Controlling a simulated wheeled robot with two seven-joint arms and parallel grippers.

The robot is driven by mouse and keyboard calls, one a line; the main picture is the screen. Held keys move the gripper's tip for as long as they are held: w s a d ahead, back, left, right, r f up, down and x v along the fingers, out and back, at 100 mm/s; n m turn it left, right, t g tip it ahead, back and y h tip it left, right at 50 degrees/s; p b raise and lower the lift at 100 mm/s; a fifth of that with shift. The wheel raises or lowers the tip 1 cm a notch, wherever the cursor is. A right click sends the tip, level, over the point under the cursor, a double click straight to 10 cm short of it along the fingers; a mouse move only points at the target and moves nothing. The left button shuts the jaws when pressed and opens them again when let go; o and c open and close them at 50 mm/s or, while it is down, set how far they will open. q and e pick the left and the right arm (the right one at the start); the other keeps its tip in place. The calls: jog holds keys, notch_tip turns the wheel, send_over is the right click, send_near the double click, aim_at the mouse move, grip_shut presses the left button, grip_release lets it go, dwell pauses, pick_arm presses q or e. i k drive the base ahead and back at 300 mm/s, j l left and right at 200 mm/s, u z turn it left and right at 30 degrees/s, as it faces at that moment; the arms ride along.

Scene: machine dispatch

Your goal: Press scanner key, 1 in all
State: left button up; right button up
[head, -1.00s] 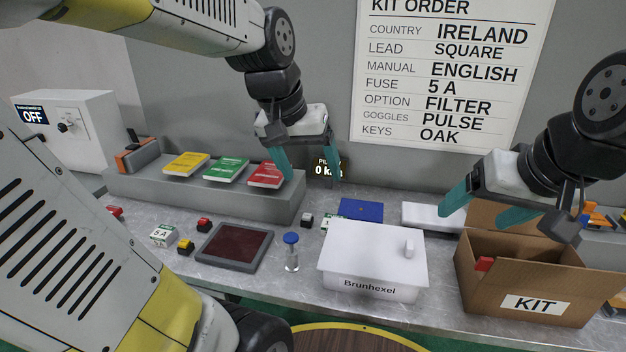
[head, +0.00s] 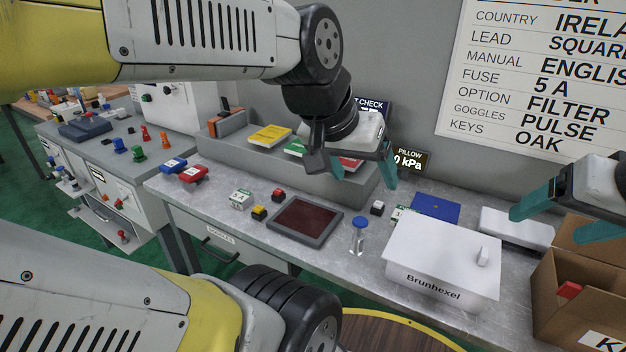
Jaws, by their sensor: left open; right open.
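No key in the head view is readable as the scanner key. A dark red pad in a grey frame (head: 305,221) lies on the bench. Small keys stand near it: a red one (head: 278,195), a yellow one (head: 259,212) and a white-topped dark one (head: 377,208). My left gripper (head: 364,176) is open and empty above the grey shelf, in front of the red booklet. It is behind and above the pad, apart from the keys. My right gripper (head: 548,220) is open and empty at the right edge, above the white slab and the kit box.
A white Brunhexel box (head: 440,270), a blue-capped vial (head: 359,236), a blue card (head: 435,207) and an open KIT carton (head: 575,320) fill the bench's right part. The grey shelf (head: 352,196) holds booklets. A second bench with coloured pieces stands at left.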

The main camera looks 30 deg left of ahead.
aim_at(278, 192)
jog(key=u, duration=1.35)
